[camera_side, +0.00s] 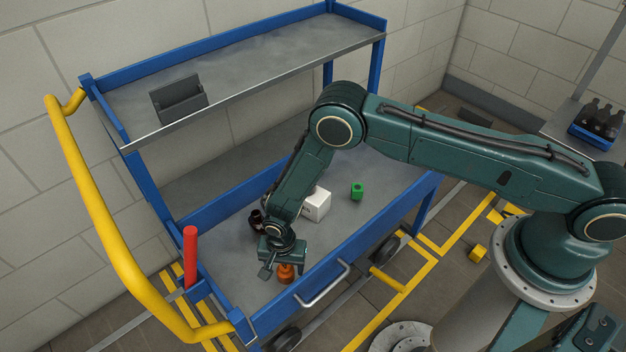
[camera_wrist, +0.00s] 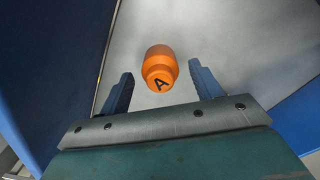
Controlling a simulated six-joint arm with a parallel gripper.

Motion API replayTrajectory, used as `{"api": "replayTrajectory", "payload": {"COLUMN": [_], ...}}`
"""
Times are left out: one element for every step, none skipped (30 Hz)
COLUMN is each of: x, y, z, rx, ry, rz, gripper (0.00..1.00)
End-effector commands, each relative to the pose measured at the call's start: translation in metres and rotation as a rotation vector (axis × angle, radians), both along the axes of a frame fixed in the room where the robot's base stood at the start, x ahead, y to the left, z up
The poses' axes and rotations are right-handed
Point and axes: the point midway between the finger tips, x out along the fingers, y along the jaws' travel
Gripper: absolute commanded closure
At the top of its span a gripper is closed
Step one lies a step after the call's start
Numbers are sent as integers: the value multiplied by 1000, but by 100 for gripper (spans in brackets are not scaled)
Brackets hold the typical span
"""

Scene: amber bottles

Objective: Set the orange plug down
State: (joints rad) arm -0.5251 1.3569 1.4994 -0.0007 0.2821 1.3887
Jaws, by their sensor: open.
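The orange plug (camera_side: 286,272) stands upright on the grey lower shelf of the blue cart, near the shelf's front edge. In the wrist view the plug (camera_wrist: 160,66) shows a black letter A on its top. My gripper (camera_side: 277,270) is at the plug in the side view and partly hides it. In the wrist view my gripper (camera_wrist: 162,78) is open, with one blue finger on each side of the plug and a visible gap to both. The plug appears to rest on the shelf.
A red post (camera_side: 191,257) and yellow handle (camera_side: 95,210) stand at the left. The upper shelf (camera_side: 250,60) hangs over the back.

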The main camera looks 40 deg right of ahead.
Motion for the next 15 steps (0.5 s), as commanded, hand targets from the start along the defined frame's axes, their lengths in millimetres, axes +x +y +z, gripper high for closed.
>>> {"api": "replayTrajectory", "payload": {"x": [0, 1, 0, 0, 1, 0, 0, 1, 1, 1, 1, 0, 1, 0, 0], "y": [0, 0, 0, 0, 0, 0, 0, 0, 0, 0, 0, 0, 0, 0, 0], "z": [7, 12, 17, 21, 25, 30, 34, 39, 44, 48, 52, 57, 61, 65, 69], "rx": [1, 1, 1, 1, 1, 1, 1, 1, 1, 1, 1, 1, 1, 1, 1], "ry": [-1, -2, -1, -1, -2, -1, -1, -2, -2, -2, -2, -1, -2, -1, -1], "rz": [0, 0, 0, 0, 0, 0, 0, 0, 0, 0, 0, 0, 0, 0, 0], "gripper": [36, 36, 36, 36, 36, 36, 36, 36, 36, 36, 36, 36, 36, 36, 36]}}
